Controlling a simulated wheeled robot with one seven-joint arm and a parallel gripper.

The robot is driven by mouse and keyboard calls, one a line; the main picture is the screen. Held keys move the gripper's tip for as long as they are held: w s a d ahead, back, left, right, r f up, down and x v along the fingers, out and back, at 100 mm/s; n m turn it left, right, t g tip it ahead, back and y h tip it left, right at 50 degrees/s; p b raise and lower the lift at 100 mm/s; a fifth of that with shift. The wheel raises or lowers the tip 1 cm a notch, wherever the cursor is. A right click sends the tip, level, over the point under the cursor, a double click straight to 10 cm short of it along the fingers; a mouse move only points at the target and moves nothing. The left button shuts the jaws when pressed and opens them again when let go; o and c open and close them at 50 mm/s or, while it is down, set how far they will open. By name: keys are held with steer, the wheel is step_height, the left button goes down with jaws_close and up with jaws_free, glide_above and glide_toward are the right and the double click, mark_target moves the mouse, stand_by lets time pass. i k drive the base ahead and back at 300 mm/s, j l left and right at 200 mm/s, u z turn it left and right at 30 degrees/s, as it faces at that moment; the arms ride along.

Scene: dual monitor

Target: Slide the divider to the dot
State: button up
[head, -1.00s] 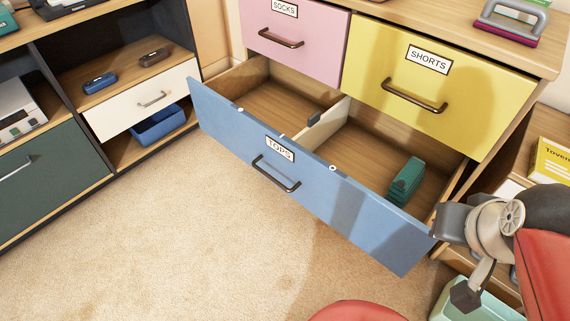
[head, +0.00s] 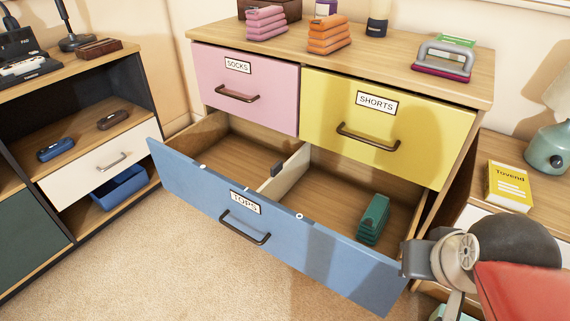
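The blue TOPS drawer (head: 180,190) is pulled open. A cream divider (head: 290,174) with a dark grey tab (head: 277,169) stands across it, splitting it into two compartments. The drawer front's top edge carries small white marks: one at left (head: 203,166) and a ring-like dot at right (head: 299,216). The divider's front end meets the front panel left of the ring-like dot; its foot there is hidden. My gripper (head: 430,285) is at the drawer's right front corner, away from the divider. Its fingers look spread and empty; the lower one is cut off by the frame.
A green folded stack (head: 373,220) lies in the right compartment; the left compartment is empty. The pink SOCKS drawer (head: 245,75) and yellow SHORTS drawer (head: 400,125) above are shut. A low cabinet with a yellow book (head: 507,186) stands at right. Carpet is clear in front.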

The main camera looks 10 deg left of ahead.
mark_target(283, 177)
steer(key=i+j, duration=0.1)
steer(key=j, duration=0.8)
steer(key=i+j+z, duration=0.15)
steer(key=j, duration=0.75)
steer(key=k, duration=0.05)
